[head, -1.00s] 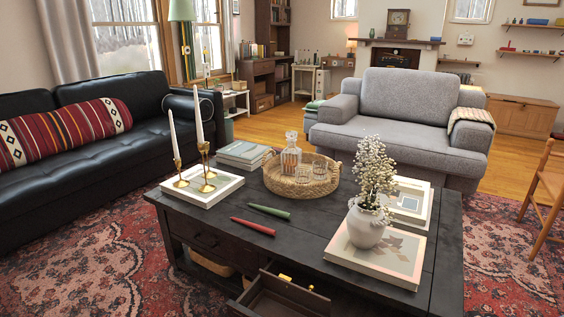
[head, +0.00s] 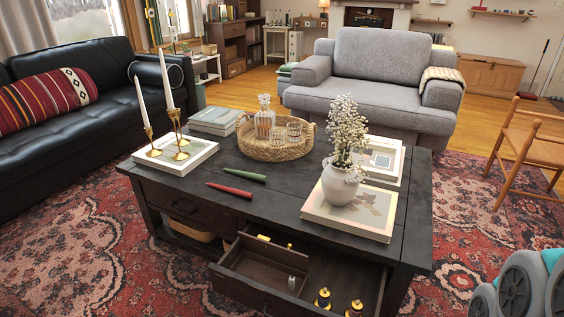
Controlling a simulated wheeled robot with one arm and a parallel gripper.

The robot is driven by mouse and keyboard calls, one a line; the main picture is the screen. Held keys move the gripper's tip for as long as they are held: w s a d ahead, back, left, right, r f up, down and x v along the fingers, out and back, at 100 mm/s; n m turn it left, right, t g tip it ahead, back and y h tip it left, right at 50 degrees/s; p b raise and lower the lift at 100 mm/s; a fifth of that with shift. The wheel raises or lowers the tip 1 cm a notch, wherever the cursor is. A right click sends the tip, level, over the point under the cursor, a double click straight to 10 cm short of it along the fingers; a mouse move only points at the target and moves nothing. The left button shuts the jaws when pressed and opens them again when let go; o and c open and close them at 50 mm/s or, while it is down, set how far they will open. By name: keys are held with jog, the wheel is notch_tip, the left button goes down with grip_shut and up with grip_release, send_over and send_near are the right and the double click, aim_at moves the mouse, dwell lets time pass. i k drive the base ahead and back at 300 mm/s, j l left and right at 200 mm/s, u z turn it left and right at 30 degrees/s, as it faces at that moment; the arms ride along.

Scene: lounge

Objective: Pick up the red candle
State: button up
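The red candle (head: 229,190) is a slim taper lying flat on the dark coffee table (head: 290,205), near its front edge. A green candle (head: 244,174) of similar shape lies just behind it, apart from it. Both are unobstructed in the head view. A grey and teal part of my own arm shows at the bottom right corner, well to the right of the table. My gripper's fingers cannot be seen.
An open drawer (head: 230,278) juts from the table's front, holding small bottles. White candles in brass holders (head: 181,145) stand on books at left. A wicker tray (head: 273,153) with glassware and a flower vase (head: 340,186) stand behind and right.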

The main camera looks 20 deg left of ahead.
aim_at(239, 193)
jog(key=u, duration=1.55)
jog(key=i+z, duration=0.2)
jog(key=i, duration=0.35)
jog(key=i+j+z, duration=0.1)
jog(key=i+j, duration=0.15)
jog(key=i+j+z, duration=0.1)
jog(key=i+j, duration=0.15)
jog(key=j, duration=0.2)
jog(key=i+j+z, duration=0.1)
jog(key=j, duration=0.3)
jog(key=i+j, duration=0.35)
jog(key=z, duration=1.15)
